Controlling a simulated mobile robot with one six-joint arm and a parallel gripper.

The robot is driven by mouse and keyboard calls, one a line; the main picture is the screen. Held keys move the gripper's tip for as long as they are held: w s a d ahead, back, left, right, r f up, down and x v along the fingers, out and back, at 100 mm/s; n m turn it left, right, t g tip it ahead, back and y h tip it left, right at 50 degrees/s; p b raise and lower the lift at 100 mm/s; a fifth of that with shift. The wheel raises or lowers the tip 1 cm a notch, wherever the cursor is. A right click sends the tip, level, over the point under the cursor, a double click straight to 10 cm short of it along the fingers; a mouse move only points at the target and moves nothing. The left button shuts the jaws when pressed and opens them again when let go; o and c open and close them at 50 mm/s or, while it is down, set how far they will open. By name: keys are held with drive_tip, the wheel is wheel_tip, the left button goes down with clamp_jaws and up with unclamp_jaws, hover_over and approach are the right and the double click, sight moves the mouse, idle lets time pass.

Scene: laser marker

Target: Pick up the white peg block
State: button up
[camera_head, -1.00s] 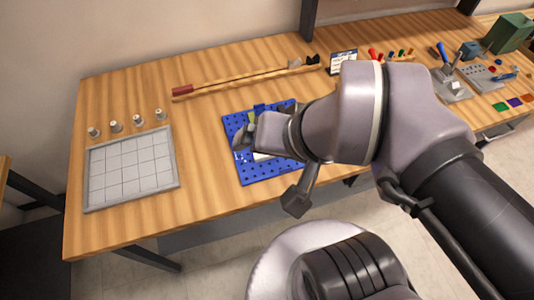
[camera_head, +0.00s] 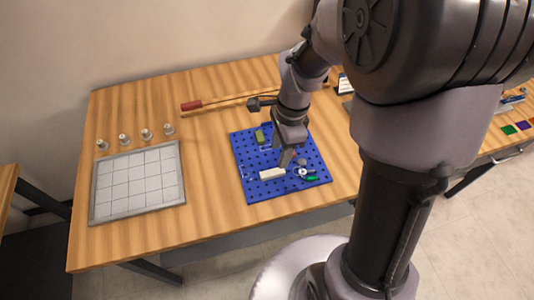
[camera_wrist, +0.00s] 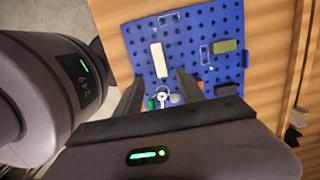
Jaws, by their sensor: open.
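The white peg block (camera_head: 271,173) lies on the blue pegboard (camera_head: 244,152) near its front edge. It also shows in the wrist view (camera_wrist: 158,60), just beyond the fingertips. My gripper (camera_head: 285,160) points down over the board, beside the block's right end in the head view. In the wrist view my gripper (camera_wrist: 160,77) has its fingers apart, with nothing held between them. I cannot tell its exact height above the board.
An olive block (camera_head: 259,137) sits on the board's back part. Small round and green parts (camera_head: 305,172) lie right of the white block. A gridded grey tray (camera_head: 137,184) with several small cylinders behind it stands left. A red-handled rod (camera_head: 191,106) lies behind.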

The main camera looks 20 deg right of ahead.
drive_tip(key=b, duration=0.1)
hover_over(272, 172)
drive_tip(key=d, duration=0.1)
drive_tip(key=f, duration=0.4)
drive_tip(key=shift+s+d+f, duration=0.1)
drive_tip(key=shift+d+f, duration=0.1)
drive_tip(key=f+b, duration=0.1)
drive_tip(key=f, duration=0.1)
drive_tip(key=a+f+b, duration=0.1)
drive_tip(key=f+b, duration=0.1)
drive_tip(key=f, duration=0.1)
drive_tip(key=shift+a, duration=0.1)
drive_tip(key=shift+r, duration=0.1)
clamp_jaws()
